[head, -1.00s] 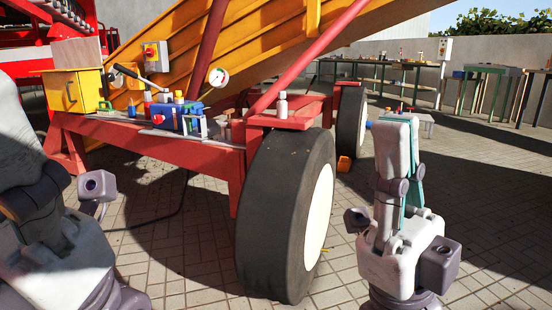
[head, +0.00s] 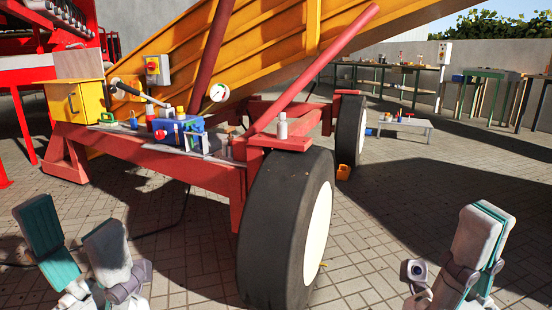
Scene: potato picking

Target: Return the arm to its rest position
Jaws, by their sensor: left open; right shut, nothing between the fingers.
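My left gripper (head: 82,244) is low at the left of the head view. Its two grey and teal fingers stand well apart with nothing between them. My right gripper (head: 482,240) is low at the right of the view. Its fingers are closed together and hold nothing. Both grippers are over the paved floor, in front of the red frame and apart from it. Most of both arms is outside the picture.
A big black tyre (head: 268,225) stands between my grippers. A yellow cabinet (head: 72,101) is at left, and a low bench (head: 405,125) stands behind at right.

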